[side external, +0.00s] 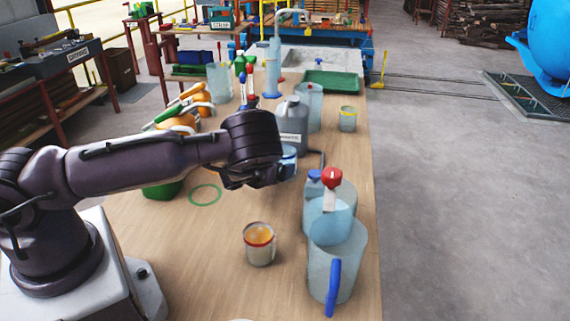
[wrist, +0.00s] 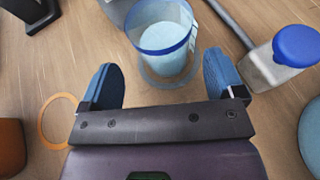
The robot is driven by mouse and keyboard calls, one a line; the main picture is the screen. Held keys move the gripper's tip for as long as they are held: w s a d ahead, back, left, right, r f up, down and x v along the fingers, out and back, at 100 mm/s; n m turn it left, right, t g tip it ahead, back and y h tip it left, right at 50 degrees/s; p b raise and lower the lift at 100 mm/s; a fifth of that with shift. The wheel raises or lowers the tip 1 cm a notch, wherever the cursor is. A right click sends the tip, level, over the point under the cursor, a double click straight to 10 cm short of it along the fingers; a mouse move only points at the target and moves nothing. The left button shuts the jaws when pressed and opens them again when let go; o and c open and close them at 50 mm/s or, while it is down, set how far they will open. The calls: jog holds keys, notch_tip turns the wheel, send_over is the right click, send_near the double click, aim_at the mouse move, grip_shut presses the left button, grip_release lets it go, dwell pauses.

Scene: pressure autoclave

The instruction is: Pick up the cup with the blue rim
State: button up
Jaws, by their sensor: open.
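The cup with the blue rim (wrist: 163,42) stands upright in the wrist view, top centre, with pale blue contents. In the side external view this cup (side external: 289,160) is partly hidden behind my gripper. A blue ring (wrist: 154,81) lies around its base on the table. My gripper (wrist: 162,75) is open, with one blue finger to the left and one to the right of the cup's near side. The cup lies just ahead of the fingertips, roughly centred between them. I cannot tell if a finger touches it. In the side external view my gripper (side external: 252,178) is low over the table.
A blue-capped bottle (wrist: 284,57) stands right of the cup. A red-capped bottle (side external: 332,190), a blue-handled jug (side external: 337,265) and a red-rimmed cup (side external: 259,246) stand nearer the camera. A grey jug (side external: 291,122) stands behind. A green ring (side external: 205,194) marks bare table at left.

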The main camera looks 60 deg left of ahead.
jog(key=shift+d+x, duration=0.1)
jog(key=shift+x, duration=1.05)
jog(key=shift+d+x, duration=0.15)
jog(key=shift+x, duration=0.95)
jog(key=shift+w, duration=0.1)
jog(key=c, duration=1.1)
jog(key=shift+c, duration=0.2)
